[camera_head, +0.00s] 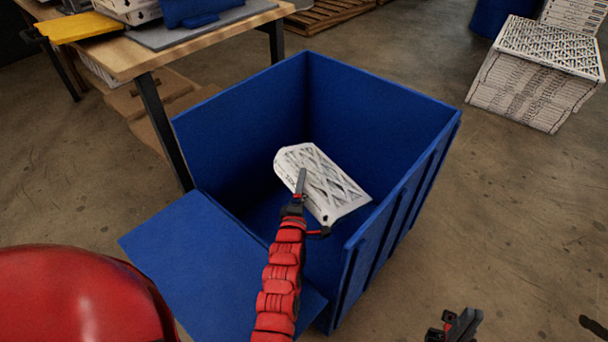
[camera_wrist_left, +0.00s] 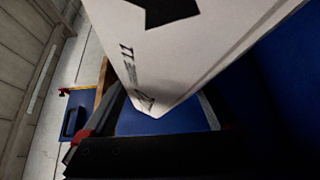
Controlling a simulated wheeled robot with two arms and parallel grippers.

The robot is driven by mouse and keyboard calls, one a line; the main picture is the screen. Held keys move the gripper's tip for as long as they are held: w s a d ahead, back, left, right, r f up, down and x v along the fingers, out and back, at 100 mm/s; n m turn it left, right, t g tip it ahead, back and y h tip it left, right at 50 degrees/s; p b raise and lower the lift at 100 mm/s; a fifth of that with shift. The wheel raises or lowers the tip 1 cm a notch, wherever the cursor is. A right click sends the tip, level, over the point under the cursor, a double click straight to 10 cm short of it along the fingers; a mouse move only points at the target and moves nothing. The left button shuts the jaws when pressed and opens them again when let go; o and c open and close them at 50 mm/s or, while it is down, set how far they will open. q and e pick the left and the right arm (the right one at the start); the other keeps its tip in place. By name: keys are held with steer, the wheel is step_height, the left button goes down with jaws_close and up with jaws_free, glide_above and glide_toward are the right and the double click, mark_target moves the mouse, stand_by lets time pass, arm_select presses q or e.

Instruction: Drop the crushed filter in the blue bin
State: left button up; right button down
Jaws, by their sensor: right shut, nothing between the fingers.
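The crushed filter (camera_head: 335,185) is white with a lattice face and a bent, rounded left end. It is tilted within the opening of the blue bin (camera_head: 385,115). My left gripper (camera_head: 308,203) is at its near edge, with one finger across its face and the other partly hidden below. It appears shut on the filter. In the left wrist view, the filter's white printed side (camera_wrist_left: 180,45) fills the upper middle, close to the fingers. My right gripper (camera_head: 460,325) is shut and empty, low in the picture outside the bin.
The bin's front flap (camera_head: 200,255) is folded down toward the left. A wooden worktable (camera_head: 150,55) stands at upper left. A stack of boxed filters (camera_head: 535,85) stands on the floor at upper right. Open floor (camera_head: 510,200) lies right of the bin.

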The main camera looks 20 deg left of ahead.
arm_select(q)
steer(key=p+v, duration=0.2)
steer(key=v, duration=1.1)
steer(key=shift+p, duration=0.35)
